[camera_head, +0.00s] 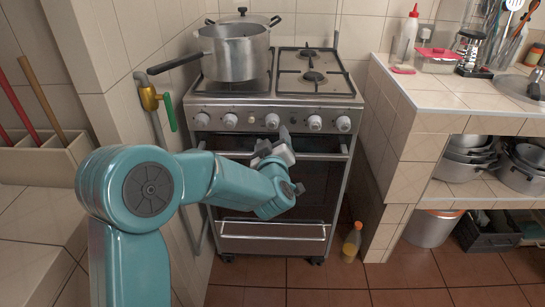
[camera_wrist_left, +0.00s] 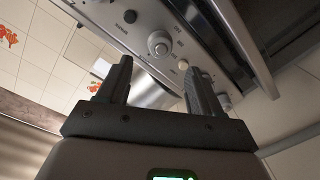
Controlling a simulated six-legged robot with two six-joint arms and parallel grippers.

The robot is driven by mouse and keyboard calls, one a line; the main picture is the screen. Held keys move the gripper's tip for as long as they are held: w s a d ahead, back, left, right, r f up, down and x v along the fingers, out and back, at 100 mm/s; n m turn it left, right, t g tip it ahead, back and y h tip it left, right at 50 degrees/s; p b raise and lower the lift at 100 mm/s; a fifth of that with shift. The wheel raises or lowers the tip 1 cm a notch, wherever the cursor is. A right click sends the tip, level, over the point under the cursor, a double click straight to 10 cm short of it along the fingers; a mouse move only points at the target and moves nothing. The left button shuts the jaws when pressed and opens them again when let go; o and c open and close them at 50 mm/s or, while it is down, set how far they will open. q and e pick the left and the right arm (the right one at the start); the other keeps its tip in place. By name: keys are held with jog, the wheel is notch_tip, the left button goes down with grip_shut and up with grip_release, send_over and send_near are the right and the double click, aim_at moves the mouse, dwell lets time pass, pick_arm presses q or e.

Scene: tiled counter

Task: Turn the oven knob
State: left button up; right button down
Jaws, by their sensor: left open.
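The oven (camera_head: 277,115) stands against the wall, with a row of several pale round knobs along its front panel. The middle knob (camera_head: 272,121) is just above my left gripper (camera_head: 273,143) in the head view, and one finger reaches up beside its right edge. In the left wrist view, a round knob (camera_wrist_left: 158,43) shows beyond and between the two spread fingers of my left gripper (camera_wrist_left: 158,68). The fingers are open and empty. I cannot tell whether they touch the knob. My right gripper is not in view.
A steel pot (camera_head: 234,52) sits on the stove top, its long handle pointing left. A yellow gas valve (camera_head: 149,96) is on the wall at left. A tiled counter (camera_head: 420,95) stands right of the oven. A bottle (camera_head: 352,241) stands on the floor.

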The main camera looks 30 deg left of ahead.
pick_arm(q)
jog(key=v, duration=0.8)
jog(key=shift+s, duration=0.25)
jog(key=shift+d, duration=0.1)
